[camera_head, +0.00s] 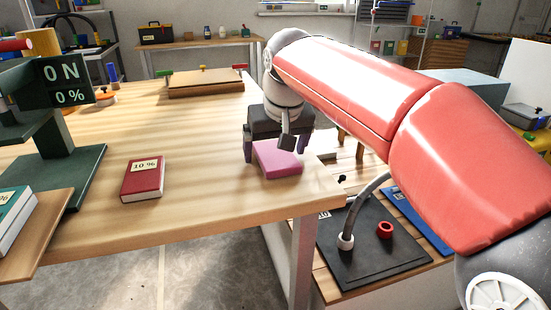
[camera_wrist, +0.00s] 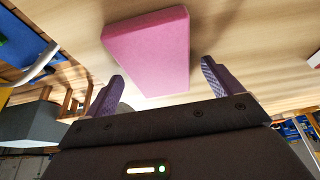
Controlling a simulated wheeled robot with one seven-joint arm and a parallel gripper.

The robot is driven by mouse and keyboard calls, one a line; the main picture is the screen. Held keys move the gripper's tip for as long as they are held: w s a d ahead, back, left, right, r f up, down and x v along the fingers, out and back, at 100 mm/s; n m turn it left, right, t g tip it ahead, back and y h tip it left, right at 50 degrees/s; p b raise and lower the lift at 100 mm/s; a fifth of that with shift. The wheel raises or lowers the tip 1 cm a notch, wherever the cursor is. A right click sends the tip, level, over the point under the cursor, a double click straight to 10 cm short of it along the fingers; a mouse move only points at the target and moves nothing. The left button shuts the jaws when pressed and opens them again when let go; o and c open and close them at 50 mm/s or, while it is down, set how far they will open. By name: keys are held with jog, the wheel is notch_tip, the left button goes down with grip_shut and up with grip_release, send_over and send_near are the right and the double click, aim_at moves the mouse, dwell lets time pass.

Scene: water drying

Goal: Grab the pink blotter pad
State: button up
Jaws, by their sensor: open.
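The pink blotter pad (camera_head: 277,158) lies flat on the wooden table near its right edge. It also shows in the wrist view (camera_wrist: 150,52), just beyond and between my fingertips. My gripper (camera_head: 276,143) is right behind the pad in the head view, low over the table. In the wrist view its two purple fingers (camera_wrist: 160,72) are spread apart with nothing between them but the near end of the pad or the gap before it; I cannot tell whether they overlap the pad.
A red book-like block marked 10 % (camera_head: 143,179) lies to the left on the table (camera_head: 215,190). A dark green stand with an ON 0 % display (camera_head: 66,82) is at far left. A wooden board (camera_head: 205,83) lies behind. A lower bench with a black mat (camera_head: 365,250) is at right.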

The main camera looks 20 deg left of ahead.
jog(key=c, duration=1.1)
jog(key=shift+r, duration=0.15)
